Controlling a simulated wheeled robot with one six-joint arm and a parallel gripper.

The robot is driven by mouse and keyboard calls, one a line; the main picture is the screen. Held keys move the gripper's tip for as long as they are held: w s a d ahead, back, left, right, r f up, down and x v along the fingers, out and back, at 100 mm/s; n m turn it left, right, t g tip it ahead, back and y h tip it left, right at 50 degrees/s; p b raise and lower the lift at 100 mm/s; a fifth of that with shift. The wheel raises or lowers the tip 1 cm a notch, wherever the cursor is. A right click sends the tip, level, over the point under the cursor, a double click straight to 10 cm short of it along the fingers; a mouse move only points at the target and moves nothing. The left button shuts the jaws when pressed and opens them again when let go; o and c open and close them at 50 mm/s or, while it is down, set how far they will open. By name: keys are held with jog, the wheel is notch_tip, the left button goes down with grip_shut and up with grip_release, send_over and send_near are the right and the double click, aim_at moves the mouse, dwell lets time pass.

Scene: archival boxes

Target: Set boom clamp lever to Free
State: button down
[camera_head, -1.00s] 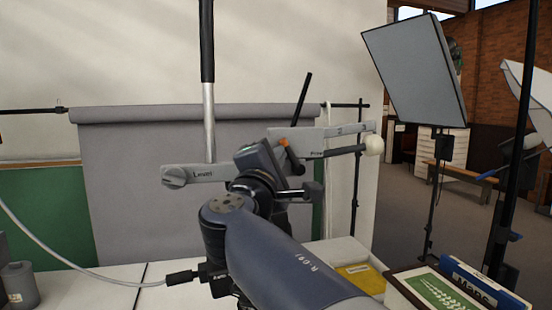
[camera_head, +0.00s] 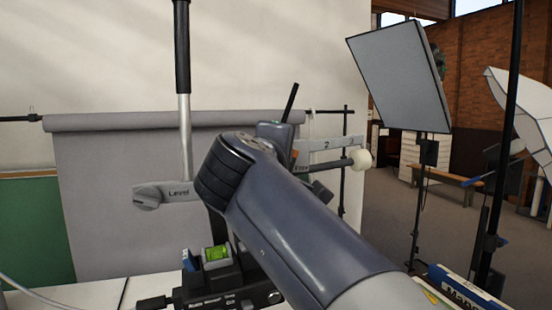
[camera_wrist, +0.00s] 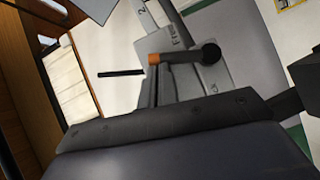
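A grey scale plate (camera_head: 326,150) with a "2" and the word "Free" stands right of my arm in the head view. An orange mark shows by the plate's left end. In the wrist view the plate (camera_wrist: 216,78) reads "Free", with a dark lever (camera_wrist: 182,56) between an orange tip (camera_wrist: 153,59) and a dark round end. My gripper (camera_wrist: 152,88) shows as narrow dark shapes just below the orange tip; contact is unclear. My forearm hides it in the head view.
A "Level" plate (camera_head: 168,193) and an upright rod with a black grip (camera_head: 182,45) stand left of my arm. A light panel (camera_head: 398,78) is at the right. A device with a green bubble vial (camera_head: 216,253) is below.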

jog(key=shift+w+d, duration=0.25)
jog(key=shift+d, duration=0.5)
dwell(0.4)
